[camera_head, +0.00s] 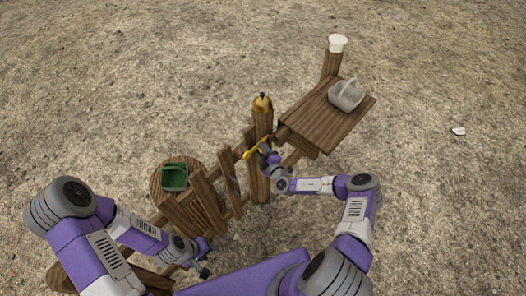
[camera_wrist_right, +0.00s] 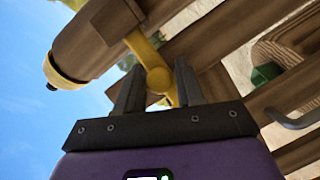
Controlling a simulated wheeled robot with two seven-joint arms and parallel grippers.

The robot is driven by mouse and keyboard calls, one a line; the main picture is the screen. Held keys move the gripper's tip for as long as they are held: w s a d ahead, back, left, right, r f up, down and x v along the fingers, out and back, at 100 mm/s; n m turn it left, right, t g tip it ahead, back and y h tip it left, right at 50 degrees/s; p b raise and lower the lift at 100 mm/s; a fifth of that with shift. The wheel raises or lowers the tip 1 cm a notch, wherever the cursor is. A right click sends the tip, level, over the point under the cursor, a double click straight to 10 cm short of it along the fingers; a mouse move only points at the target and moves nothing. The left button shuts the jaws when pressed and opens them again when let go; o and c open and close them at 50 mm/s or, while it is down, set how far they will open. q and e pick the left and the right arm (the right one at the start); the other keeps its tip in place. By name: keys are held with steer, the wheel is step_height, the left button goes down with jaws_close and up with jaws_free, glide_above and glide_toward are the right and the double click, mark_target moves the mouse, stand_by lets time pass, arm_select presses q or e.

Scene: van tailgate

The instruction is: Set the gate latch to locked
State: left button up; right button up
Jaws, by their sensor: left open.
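The yellow gate latch (camera_head: 255,148) sits on the wooden gate post (camera_head: 262,124), its bar slanting up to the right. In the right wrist view the latch (camera_wrist_right: 157,76) shows its round hub and an arm running up and left. My right gripper (camera_head: 266,157) is right at the latch in the head view. In the wrist view its fingers (camera_wrist_right: 160,78) stand apart, with the hub showing between them; I cannot tell whether they touch it. My left gripper (camera_head: 204,268) is open and empty, low in front of the gate (camera_head: 208,186).
Bare ground lies behind.

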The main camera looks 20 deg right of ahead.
steer(key=shift+o, duration=1)
steer(key=shift+w+a, duration=0.1)
steer(key=shift+a, duration=0.2)
steer(key=shift+d, duration=0.15)
steer(key=shift+d, duration=0.1)
steer(key=shift+s+d, duration=0.1)
steer(key=shift+s, duration=0.1)
steer(key=a+p+v, duration=0.1)
steer(key=v, duration=0.6)
steer(key=shift+d, duration=0.35)
